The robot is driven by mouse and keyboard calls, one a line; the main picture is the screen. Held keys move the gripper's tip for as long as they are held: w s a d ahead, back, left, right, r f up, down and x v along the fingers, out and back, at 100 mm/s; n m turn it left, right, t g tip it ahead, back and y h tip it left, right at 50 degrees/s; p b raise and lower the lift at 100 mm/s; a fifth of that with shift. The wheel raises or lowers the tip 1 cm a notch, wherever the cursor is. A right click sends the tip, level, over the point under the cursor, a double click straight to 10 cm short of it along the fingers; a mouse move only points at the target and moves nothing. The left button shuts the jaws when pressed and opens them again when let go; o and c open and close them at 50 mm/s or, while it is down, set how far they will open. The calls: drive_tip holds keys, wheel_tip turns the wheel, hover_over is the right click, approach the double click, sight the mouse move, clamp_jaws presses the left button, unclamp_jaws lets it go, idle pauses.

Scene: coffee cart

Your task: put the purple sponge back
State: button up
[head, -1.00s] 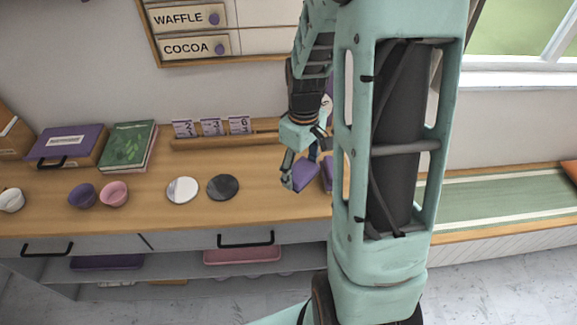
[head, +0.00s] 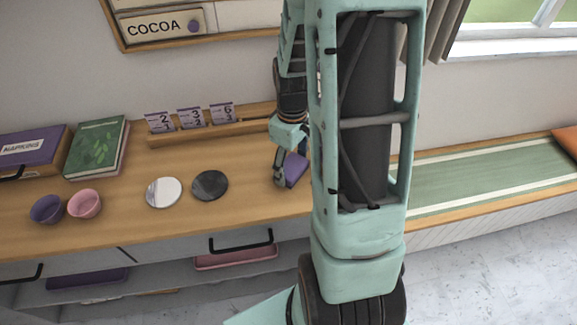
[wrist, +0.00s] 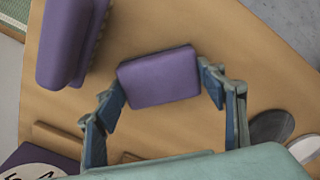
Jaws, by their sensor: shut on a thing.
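The purple sponge (wrist: 160,78) is a small rounded block between the two fingers of my gripper (wrist: 161,92) in the wrist view. My gripper is shut on it. In the head view my gripper (head: 287,168) is over the right part of the wooden counter, with the sponge (head: 295,170) at its fingertips. I cannot tell whether the sponge touches the counter. A larger purple object with a ridged side (wrist: 66,40) stands near the sponge in the wrist view. My arm hides that part of the counter in the head view.
A dark disc (head: 210,186) and a white disc (head: 164,193) lie left of my gripper. Pink (head: 85,204) and purple (head: 46,209) bowls stand farther left. A wooden rack (head: 205,124) with number cards runs along the wall. A green-topped bench (head: 480,187) is at right.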

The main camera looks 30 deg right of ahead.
sight(292, 165)
drive_tip(key=o, duration=1)
wheel_tip(292, 165, up, 12)
drive_tip(key=shift+r+p, duration=0.1)
drive_tip(key=shift+p, duration=0.3)
